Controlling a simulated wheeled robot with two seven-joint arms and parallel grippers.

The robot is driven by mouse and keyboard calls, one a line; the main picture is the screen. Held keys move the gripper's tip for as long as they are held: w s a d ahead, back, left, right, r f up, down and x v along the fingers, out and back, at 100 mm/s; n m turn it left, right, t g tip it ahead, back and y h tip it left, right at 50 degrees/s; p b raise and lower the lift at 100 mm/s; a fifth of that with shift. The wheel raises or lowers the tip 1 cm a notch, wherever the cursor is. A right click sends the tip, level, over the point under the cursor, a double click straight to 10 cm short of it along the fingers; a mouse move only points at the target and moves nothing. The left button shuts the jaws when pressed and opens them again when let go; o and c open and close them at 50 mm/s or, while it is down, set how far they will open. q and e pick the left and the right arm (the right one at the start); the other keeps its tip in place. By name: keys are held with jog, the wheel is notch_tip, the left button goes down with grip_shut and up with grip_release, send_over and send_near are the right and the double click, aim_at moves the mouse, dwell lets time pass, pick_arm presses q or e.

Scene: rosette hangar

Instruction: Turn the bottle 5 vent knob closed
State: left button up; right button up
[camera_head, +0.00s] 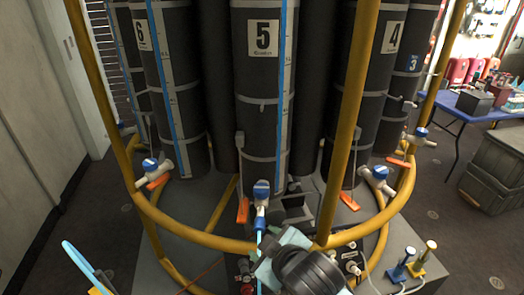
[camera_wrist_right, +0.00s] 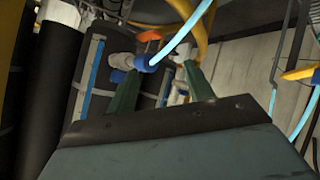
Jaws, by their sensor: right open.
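Bottle 5 (camera_head: 262,85) is a tall black cylinder with a "5" label, upright in the middle of the head view. Its blue vent knob (camera_head: 262,188) sits on the valve at its lower front, with an orange lever (camera_head: 243,210) to the left. My right gripper (camera_head: 270,242) is just below this valve, partly hidden by its own wrist. In the right wrist view its green fingers (camera_wrist_right: 162,88) are apart and nothing is gripped. A valve with blue parts (camera_wrist_right: 120,62) shows beyond the fingers. I cannot tell the exact gap. My left gripper is not in view.
A yellow tubular frame (camera_head: 200,238) rings the bottles, with an upright post (camera_head: 345,135) right of bottle 5. A pale blue hose (camera_wrist_right: 180,33) crosses ahead of the right fingers. Blue and yellow fittings (camera_head: 400,265) stand at lower right. A blue table (camera_head: 450,103) is farther right.

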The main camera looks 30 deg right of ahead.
jog(key=w+a+r+n+t+y, duration=0.2)
jog(key=w+a+r+n+t, duration=0.15)
jog(key=r, duration=0.65)
jog(key=w+a+r+n+t+y, duration=0.25)
jog(key=r+n+t, duration=0.2)
jog(key=r, duration=0.55)
jog(key=w+a+r+n+t+y, duration=0.25)
jog(key=a+r+n, duration=0.2)
jog(key=r, duration=0.55)
jog(key=s+a+r+n+g+y, duration=0.35)
jog(key=a+r+n+y, duration=0.25)
jog(key=r+n+y, duration=0.5)
jog(key=s+a+n+g+y, duration=0.1)
jog(key=s+a+n+g, duration=0.45)
jog(key=n+g, duration=0.85)
jog(key=s+a+n+g, duration=0.5)
jog(key=a+n+g, duration=0.2)
jog(key=n, duration=1.3)
jog(key=w+d+f+n+t+h, duration=0.2)
jog(key=w+d+n+t+h, duration=0.5)
jog(key=w+h, duration=0.4)
jog(key=d+r+m+t+h, duration=0.5)
jog(key=d+r+t+h, duration=0.3)
jog(key=d+r+h, duration=0.95)
jog(key=w+d+f+y+p, duration=0.2)
jog(key=w+d+f+y, duration=0.1)
jog(key=w+d, duration=0.7)
jog(key=shift+w+d+f+g, duration=0.25)
jog(key=shift+w+d+g, duration=0.05)
jog(key=shift+d, duration=0.5)
